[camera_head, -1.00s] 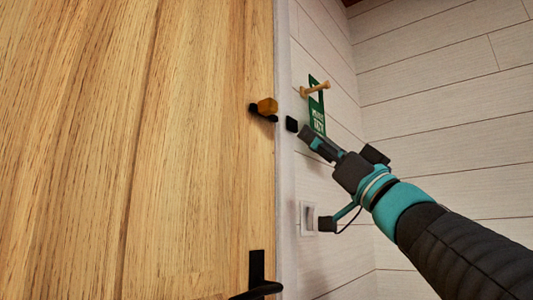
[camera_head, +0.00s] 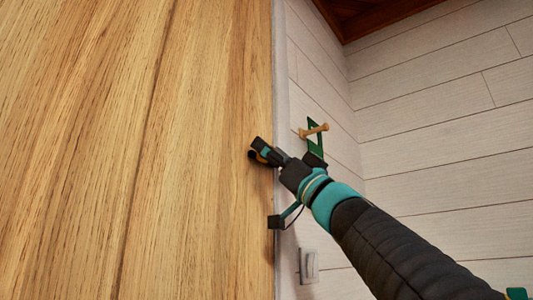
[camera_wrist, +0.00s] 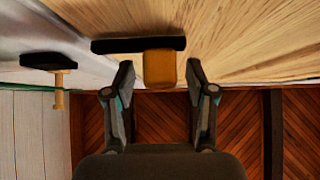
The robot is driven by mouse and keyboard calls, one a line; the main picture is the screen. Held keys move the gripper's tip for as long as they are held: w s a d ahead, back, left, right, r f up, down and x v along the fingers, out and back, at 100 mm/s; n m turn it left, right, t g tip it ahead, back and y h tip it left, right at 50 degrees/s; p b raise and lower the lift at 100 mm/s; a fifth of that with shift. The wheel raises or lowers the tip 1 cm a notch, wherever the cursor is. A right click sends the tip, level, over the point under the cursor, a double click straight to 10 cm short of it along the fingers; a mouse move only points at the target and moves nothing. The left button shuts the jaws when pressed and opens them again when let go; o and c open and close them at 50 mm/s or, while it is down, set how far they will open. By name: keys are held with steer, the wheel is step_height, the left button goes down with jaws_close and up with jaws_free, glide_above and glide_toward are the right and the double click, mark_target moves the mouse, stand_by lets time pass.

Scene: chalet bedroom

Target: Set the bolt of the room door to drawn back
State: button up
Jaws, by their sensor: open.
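The room door (camera_head: 140,150) is pale wood and fills the left of the head view. Its bolt shows in the wrist view as a black plate (camera_wrist: 115,45) with an amber block-shaped knob (camera_wrist: 159,70). My gripper (camera_wrist: 160,78) is open, one finger on each side of the knob. I cannot tell whether either finger touches it. In the head view my gripper (camera_head: 259,150) covers most of the bolt.
A wooden peg (camera_head: 313,131) with a green door tag (camera_head: 315,142) sticks out of the white wall close to my wrist. A light switch (camera_head: 309,265) is lower on that wall. Dark wood planking shows at the top.

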steer(key=shift+w+a+r, duration=0.3)
steer(key=shift+a+r, duration=0.1)
steer(key=shift+r, duration=0.1)
